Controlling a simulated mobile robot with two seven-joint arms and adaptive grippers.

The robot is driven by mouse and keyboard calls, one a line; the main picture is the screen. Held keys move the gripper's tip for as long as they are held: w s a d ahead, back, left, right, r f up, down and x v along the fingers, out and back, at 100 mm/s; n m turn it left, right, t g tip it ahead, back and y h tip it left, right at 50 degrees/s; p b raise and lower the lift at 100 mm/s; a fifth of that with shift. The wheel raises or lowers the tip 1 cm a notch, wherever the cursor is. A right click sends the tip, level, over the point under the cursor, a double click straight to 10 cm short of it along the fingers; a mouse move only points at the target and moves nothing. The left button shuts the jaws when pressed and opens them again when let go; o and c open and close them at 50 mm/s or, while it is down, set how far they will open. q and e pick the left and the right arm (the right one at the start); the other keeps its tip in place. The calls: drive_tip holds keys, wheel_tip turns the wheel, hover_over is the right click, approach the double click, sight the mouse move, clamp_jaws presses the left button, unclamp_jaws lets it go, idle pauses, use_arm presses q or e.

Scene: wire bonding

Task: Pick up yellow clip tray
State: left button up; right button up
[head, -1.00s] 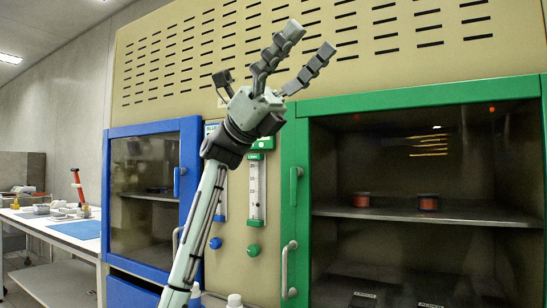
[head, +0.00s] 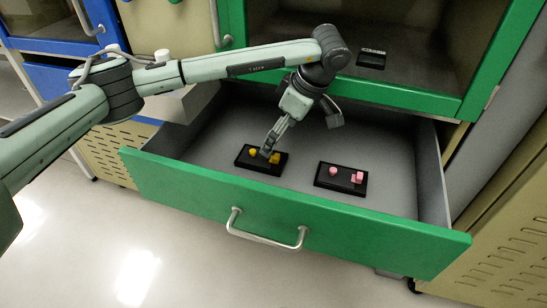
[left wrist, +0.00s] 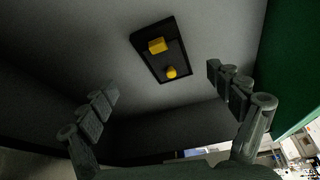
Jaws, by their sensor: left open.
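The yellow clip tray is a small black tray (head: 242,161) with yellow pieces on it, lying on the left part of the open drawer's floor. In the left wrist view the tray (left wrist: 180,60) shows ahead, with a yellow block (left wrist: 157,45) and a rounded yellow piece (left wrist: 171,71). My left gripper (head: 269,149) reaches down into the drawer over this tray and hides part of it. In the left wrist view its fingers (left wrist: 162,80) are spread wide with nothing between them, the tray lying beyond the gap. My right gripper is not in view.
The green-fronted drawer (head: 180,190) is pulled out, with a handle (head: 266,238) on its front. A second black tray (head: 341,187) with pink pieces lies to the right on its floor. The green cabinet frame (head: 405,98) is above. Drawer floor around the trays is clear.

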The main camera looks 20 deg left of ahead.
sight(262, 158)
use_arm(q)
drive_tip(key=shift+w+a, duration=0.1)
drive_tip(key=shift+a, duration=0.3)
drive_tip(key=x, duration=0.4)
drive_tip(key=s+x, duration=0.1)
drive_tip(key=x, duration=0.1)
drive_tip(key=shift+a+f, duration=0.15)
drive_tip(key=shift+a, duration=0.1)
drive_tip(key=shift+w+a+f, duration=0.15)
drive_tip(key=shift+a+f, duration=0.05)
drive_tip(key=shift+f, duration=0.35)
drive_tip(key=c, duration=1.3)
